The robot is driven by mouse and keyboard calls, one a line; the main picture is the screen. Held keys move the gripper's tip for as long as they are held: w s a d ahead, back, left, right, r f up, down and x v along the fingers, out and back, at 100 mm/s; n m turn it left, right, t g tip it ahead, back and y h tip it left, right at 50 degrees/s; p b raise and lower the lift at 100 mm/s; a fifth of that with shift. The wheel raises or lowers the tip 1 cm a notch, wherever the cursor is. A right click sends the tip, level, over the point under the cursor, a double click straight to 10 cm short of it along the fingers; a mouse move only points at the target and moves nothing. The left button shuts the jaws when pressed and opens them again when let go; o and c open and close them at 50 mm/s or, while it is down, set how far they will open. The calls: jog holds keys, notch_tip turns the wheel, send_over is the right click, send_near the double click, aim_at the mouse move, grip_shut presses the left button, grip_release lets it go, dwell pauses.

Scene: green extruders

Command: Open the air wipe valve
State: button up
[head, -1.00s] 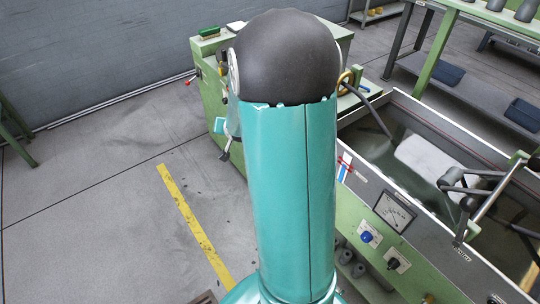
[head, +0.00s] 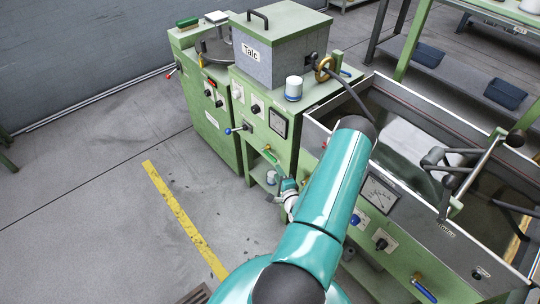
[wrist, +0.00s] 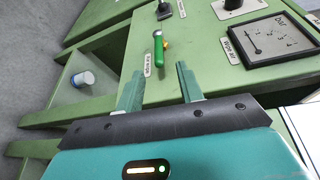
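The valve lies ahead of the gap between the fingertips and appears clear of both. In the head view my gripper (head: 283,194) is low in front of the cabinet, partly hidden by my wrist.
The Talc box (head: 278,50) sits on the cabinet. The water trough (head: 400,115) is at right. Open floor (head: 85,200) is left.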

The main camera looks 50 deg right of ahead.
aim_at(270, 155)
jog(key=shift+m+h, duration=0.3)
jog(key=shift+m, duration=0.2)
jog(key=x, duration=1.2)
jog(key=shift+w+d+f, duration=0.15)
jog(key=shift+d+f, duration=0.2)
jog(key=shift+f, duration=0.05)
grip_shut()
